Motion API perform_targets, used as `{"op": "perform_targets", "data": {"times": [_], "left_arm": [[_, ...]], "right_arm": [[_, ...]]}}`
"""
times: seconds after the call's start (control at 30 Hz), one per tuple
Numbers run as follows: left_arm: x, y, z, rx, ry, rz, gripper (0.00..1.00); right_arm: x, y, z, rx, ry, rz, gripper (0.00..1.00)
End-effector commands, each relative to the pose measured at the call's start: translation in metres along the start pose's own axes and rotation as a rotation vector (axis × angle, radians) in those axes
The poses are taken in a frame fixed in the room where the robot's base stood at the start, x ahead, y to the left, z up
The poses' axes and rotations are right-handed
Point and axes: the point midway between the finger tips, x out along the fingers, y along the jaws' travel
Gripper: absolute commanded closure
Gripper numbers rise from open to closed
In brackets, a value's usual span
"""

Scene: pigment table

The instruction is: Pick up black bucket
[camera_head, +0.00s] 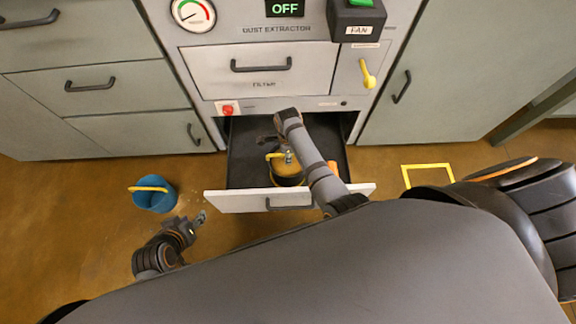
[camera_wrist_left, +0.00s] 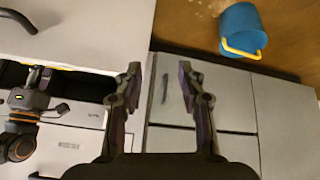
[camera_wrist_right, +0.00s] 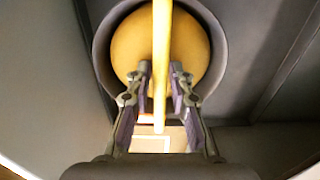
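The black bucket (camera_head: 287,181) has a yellow handle and yellow contents. It is at the open drawer under the cabinet, partly hidden by my right arm. In the right wrist view its dark rim (camera_wrist_right: 101,50) rings the yellow inside, and the handle (camera_wrist_right: 161,40) stands up across the middle. My right gripper (camera_head: 288,157) is above the bucket, its fingers (camera_wrist_right: 160,72) drawn in close on both sides of the handle. Whether the bucket is off the drawer floor is unclear. My left gripper (camera_head: 201,217) is open and empty, low near the blue bucket, with its fingers apart (camera_wrist_left: 160,75).
The blue bucket (camera_head: 154,200) with a yellow handle stands on the floor at left; it also shows in the left wrist view (camera_wrist_left: 242,28). The drawer front (camera_head: 237,202) sticks out from the cabinet. A yellow square (camera_head: 428,166) marks clear floor at right.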

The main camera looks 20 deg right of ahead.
Motion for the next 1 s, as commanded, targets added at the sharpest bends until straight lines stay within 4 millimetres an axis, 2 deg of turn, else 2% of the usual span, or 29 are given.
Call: {"op": "perform_targets", "data": {"times": [0.03, 0.1, 0.13, 0.83, 0.9, 1.0], "left_arm": [[0.000, 0.000, 0.000, 0.000, 0.000, 0.000, 0.60], [0.000, 0.000, 0.000, 0.000, 0.000, 0.000, 0.60], [0.000, 0.000, 0.000, 0.000, 0.000, 0.000, 0.60], [0.002, 0.000, 0.001, 0.000, 0.000, 0.000, 0.60], [0.005, -0.001, 0.003, 0.000, 0.000, 0.000, 0.60], [-0.009, -0.001, 0.002, 0.007, -0.069, -0.007, 0.60]], "right_arm": [[0.000, 0.000, 0.000, 0.000, 0.000, 0.000, 0.90], [0.000, 0.000, 0.000, 0.000, 0.000, 0.000, 1.00], [0.000, 0.000, 0.000, 0.000, 0.000, 0.000, 1.00], [-0.002, -0.001, 0.001, 0.000, -0.001, -0.002, 1.00], [-0.004, -0.001, 0.001, 0.000, -0.002, -0.003, 1.00], [-0.020, -0.001, 0.000, 0.000, -0.001, -0.001, 1.00]]}}
